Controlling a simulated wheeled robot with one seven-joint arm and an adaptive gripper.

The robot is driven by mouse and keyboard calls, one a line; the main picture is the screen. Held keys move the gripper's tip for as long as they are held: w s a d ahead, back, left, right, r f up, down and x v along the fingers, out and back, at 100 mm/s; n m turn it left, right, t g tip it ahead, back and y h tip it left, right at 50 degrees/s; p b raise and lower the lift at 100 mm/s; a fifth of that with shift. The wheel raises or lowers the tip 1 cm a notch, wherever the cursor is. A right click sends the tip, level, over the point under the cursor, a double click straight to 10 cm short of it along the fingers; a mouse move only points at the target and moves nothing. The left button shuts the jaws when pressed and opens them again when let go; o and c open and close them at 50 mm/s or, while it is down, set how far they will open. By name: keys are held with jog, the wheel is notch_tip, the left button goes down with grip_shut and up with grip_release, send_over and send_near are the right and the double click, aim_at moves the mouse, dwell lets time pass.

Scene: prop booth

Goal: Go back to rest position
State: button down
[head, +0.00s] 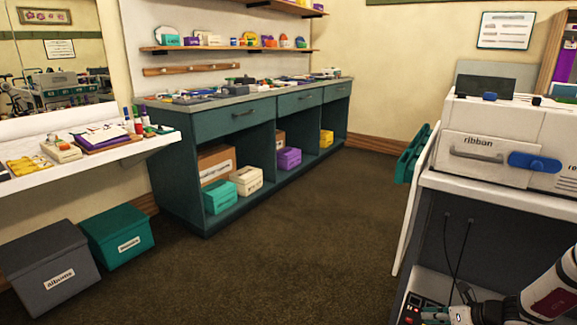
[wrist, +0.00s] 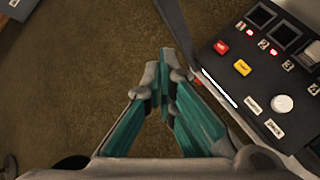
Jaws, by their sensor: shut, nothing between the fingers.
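My gripper (wrist: 161,72) has grey and teal fingers that meet at the tips, shut and empty, in the wrist view. It also shows at the bottom right of the head view (head: 434,316), partly cut off by the frame edge. In the wrist view the fingers are just left of a dark control panel (wrist: 231,88) and over the brown floor. I cannot tell if a finger touches the panel's edge. The panel carries a red button (wrist: 221,47), a yellow button (wrist: 242,67) and a white knob (wrist: 282,103).
A white machine labelled ribbon (head: 490,155) stands on the counter above the panel. A green cabinet (head: 240,140) with a cluttered top stands at the back. Grey (head: 50,272) and teal (head: 117,237) boxes sit under the left table. The carpet (head: 290,250) between is clear.

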jog(key=s+a+r+n+g+y, duration=0.1)
jog(key=s+a+r+n+g, duration=0.1)
jog(key=a+r+n, duration=0.7)
jog(key=s+a+r+n+g, duration=0.15)
jog(key=a+r+n, duration=0.35)
jog(key=r, duration=0.9)
jog(key=s+a+r+n+g, duration=0.2)
jog(key=s+a+r+n, duration=0.2)
jog(key=s+a+r, duration=0.25)
jog(key=s+a+r+n+g+h, duration=0.1)
jog(key=s+a+r+n+h, duration=0.1)
jog(key=s+r+n, duration=0.35)
jog(key=s+a+r+n+g+h, duration=0.1)
jog(key=s+a+r+n, duration=0.2)
jog(key=s, duration=0.6)
jog(key=s+d+n+h, duration=0.35)
jog(key=s+n, duration=0.35)
jog(key=s, duration=0.9)
notch_tip(320, 180, up, 32)
jog(key=t+p, duration=0.4)
jog(key=p, duration=2.6)
jog(key=shift+d+r, duration=0.15)
